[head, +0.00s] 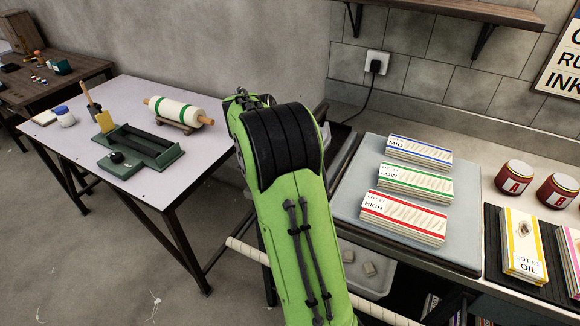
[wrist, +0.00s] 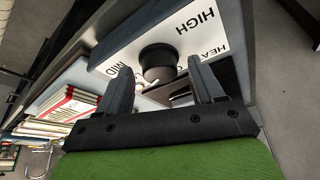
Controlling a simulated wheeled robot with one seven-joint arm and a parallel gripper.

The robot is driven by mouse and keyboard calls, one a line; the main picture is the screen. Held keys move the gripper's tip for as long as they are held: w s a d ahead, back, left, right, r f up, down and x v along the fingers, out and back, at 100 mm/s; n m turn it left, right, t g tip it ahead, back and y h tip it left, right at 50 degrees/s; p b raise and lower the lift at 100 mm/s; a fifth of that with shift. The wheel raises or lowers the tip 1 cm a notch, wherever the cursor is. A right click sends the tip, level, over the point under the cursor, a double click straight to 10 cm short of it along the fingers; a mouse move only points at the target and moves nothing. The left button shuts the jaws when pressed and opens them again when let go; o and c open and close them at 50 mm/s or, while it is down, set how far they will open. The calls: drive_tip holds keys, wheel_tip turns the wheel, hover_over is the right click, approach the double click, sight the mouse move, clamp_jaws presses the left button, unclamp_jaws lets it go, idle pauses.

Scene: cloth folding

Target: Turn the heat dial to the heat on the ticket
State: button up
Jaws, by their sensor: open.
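The heat dial (wrist: 158,58) is a round black knob on a white panel (wrist: 112,58) in the wrist view. HIGH, MID and part of HEAT can be read around it; I cannot tell which word the knob points to. My gripper (wrist: 157,66) is open, one finger on each side of the knob in the picture; contact is not clear. In the head view my green arm hides the dial and the gripper. Stacks marked MID (head: 420,152), LOW (head: 414,182) and HIGH (head: 403,219) lie on a grey board (head: 352,205). I cannot tell which item is the ticket.
Red jars A (head: 515,178) and B (head: 558,191) stand at the right, near a stack marked OIL (head: 523,246) on a black tray (head: 493,250). A pale table (head: 130,92) at left holds a roller (head: 174,110) and green tray (head: 150,148). A white bin (head: 366,268) sits below the board.

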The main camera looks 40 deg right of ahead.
drive_tip(key=p+v, duration=0.6)
drive_tip(key=v, duration=0.9)
drive_tip(key=shift+a+r+p, duration=0.25)
drive_tip(key=shift+r+p, duration=0.05)
drive_tip(key=shift+r, duration=0.05)
